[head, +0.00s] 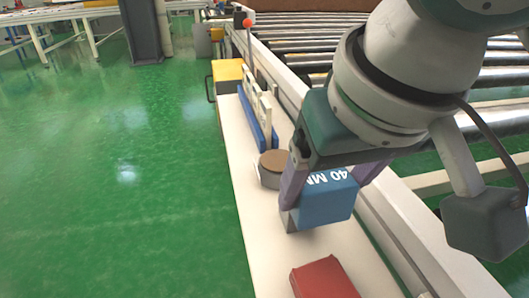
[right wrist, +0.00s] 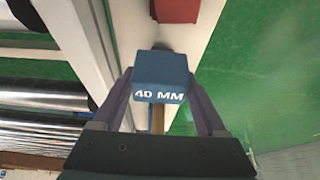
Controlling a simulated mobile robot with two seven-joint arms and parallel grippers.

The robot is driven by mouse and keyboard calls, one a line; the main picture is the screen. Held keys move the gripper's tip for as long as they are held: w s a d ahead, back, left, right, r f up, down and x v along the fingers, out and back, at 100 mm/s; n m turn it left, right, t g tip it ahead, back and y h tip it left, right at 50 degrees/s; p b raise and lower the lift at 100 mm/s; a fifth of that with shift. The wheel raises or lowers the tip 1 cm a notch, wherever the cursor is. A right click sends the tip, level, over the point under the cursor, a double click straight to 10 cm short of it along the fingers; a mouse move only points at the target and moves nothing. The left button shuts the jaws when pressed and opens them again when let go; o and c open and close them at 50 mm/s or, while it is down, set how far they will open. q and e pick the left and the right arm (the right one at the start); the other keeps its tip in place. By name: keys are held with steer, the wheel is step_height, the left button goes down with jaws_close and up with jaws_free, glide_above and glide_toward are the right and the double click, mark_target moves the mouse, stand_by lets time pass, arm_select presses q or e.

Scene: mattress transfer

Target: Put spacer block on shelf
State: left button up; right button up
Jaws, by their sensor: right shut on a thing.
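The spacer block (head: 325,203) is blue with white "40 MM" lettering. It also shows in the right wrist view (right wrist: 160,72), between the two fingers. My right gripper (head: 315,193) is shut on it over the white shelf (head: 240,165). In the head view the block is close above the shelf; I cannot tell whether it touches it. My left gripper is not in view.
A round tan-topped item (head: 273,165) stands just behind the block on the shelf. A red block (head: 325,279) lies in front. A blue-based rack (head: 258,118) and a yellow box (head: 228,74) are farther back. A roller conveyor (head: 300,48) runs along the right.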

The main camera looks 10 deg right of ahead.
mark_target(322, 220)
step_height(322, 220, down, 5)
steer(key=shift+f+b, duration=0.2)
steer(key=shift+b, duration=1)
steer(key=shift+f, duration=0.35)
steer(key=shift+f, duration=0.15)
steer(key=o, duration=1.4)
steer(key=shift+c, duration=0.2)
